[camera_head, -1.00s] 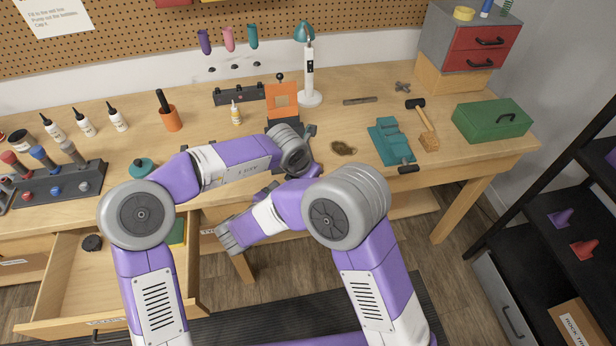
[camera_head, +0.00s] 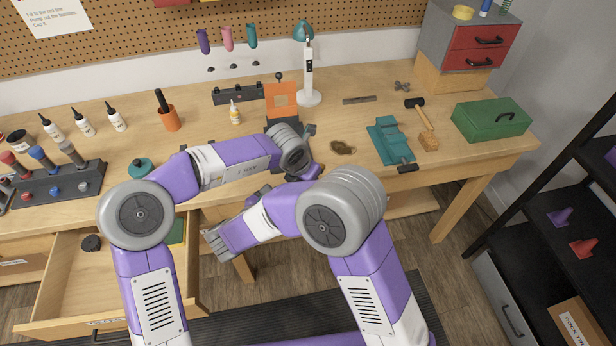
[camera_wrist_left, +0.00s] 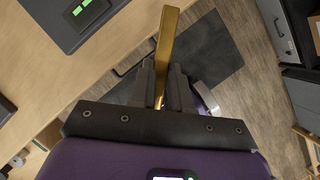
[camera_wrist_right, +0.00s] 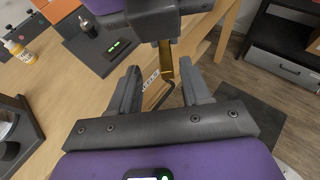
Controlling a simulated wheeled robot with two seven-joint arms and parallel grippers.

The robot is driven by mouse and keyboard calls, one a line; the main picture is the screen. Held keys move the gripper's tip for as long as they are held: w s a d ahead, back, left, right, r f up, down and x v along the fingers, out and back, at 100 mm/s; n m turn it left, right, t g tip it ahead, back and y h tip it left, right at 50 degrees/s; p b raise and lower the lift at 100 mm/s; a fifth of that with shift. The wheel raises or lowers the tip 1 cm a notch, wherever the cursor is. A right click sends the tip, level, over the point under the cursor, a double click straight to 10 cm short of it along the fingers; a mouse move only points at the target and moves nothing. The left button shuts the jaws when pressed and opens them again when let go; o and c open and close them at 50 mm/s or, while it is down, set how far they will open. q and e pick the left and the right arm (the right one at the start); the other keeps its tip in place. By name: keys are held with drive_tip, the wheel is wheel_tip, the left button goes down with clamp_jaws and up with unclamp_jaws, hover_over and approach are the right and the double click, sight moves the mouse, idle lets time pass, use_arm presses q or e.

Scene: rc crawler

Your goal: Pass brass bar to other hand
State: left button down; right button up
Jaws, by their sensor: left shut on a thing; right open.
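The brass bar (camera_wrist_left: 168,40) is gripped in my left gripper (camera_wrist_left: 163,76) and sticks out beyond its fingertips in the left wrist view. In the right wrist view the bar (camera_wrist_right: 166,60) hangs below the dark left gripper body (camera_wrist_right: 154,20). My right gripper (camera_wrist_right: 160,78) is open, and the bar's free end shows between and just beyond its two fingers. In the head view the bar and both sets of fingers are hidden by my arms.
An open drawer (camera_head: 75,285) juts out at the lower left. The floor in front is open.

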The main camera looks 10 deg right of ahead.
drive_tip(key=v, duration=0.9)
drive_tip(key=s+d+f+m+g+y, duration=0.1)
drive_tip(key=s+d+f+m+g, duration=0.2)
drive_tip(key=f, duration=0.4)
drive_tip(key=s+d+f+m+g+y, duration=0.1)
drive_tip(key=d+f+g, duration=0.3)
drive_tip(key=f, duration=0.4)
drive_tip(key=s+d+f+m+g+y, duration=0.2)
drive_tip(key=s+f+m+g+y, duration=0.4)
drive_tip(key=s+f+m+y, duration=0.8)
drive_tip(key=w+d+f+m+t+h, duration=0.2)
drive_tip(key=w+d+m+t, duration=0.1)
drive_tip(key=m, duration=0.9)
drive_tip(key=shift+w+d+f+t+h, duration=0.35)
drive_tip(key=shift+w+d, duration=0.3)
drive_tip(key=shift+d, duration=0.6)
drive_tip(key=shift+r, duration=0.1)
